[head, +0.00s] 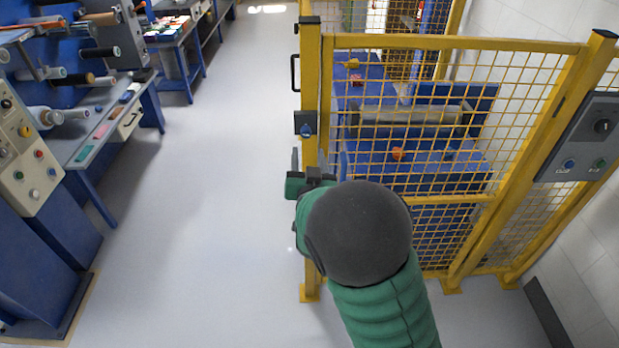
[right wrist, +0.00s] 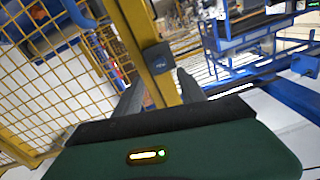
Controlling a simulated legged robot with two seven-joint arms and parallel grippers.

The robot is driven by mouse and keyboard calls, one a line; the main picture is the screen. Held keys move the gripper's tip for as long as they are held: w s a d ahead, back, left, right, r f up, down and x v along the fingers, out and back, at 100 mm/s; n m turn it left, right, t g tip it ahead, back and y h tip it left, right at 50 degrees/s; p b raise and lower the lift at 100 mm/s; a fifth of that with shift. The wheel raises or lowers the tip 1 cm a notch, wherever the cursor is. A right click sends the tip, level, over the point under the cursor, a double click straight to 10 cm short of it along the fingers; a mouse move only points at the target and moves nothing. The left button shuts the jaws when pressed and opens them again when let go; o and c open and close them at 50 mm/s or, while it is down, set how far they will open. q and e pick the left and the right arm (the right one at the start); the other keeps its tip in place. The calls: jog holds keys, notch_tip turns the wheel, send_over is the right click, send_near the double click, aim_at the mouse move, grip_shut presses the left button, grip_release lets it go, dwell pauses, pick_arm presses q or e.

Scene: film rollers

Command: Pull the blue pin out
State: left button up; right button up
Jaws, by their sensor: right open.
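The blue pin (head: 307,129) shows as a small blue spot on a dark lock box (head: 299,117) on the yellow gate post (head: 312,75) in the head view. My right gripper (head: 308,165) is just below the box, partly hidden by my dark wrist and green arm. In the right wrist view its two grey fingers (right wrist: 160,88) are apart and empty, and the dark box (right wrist: 158,57) on the yellow post lies between and beyond their tips. I cannot make out the pin clearly there. My left gripper is not in view.
A yellow mesh fence (head: 430,120) encloses a blue machine (head: 420,170). A black handle (head: 295,73) sits above the box. A grey control panel (head: 585,140) is at the right. A workbench (head: 100,120) with rollers stands at the left. The floor (head: 210,170) between is clear.

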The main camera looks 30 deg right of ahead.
jog(key=b+v, duration=0.5)
jog(key=v, duration=0.3)
jog(key=shift+a+b, duration=0.15)
jog(key=shift+b, duration=0.25)
jog(key=shift+s, duration=0.15)
jog(key=shift+c, duration=0.3)
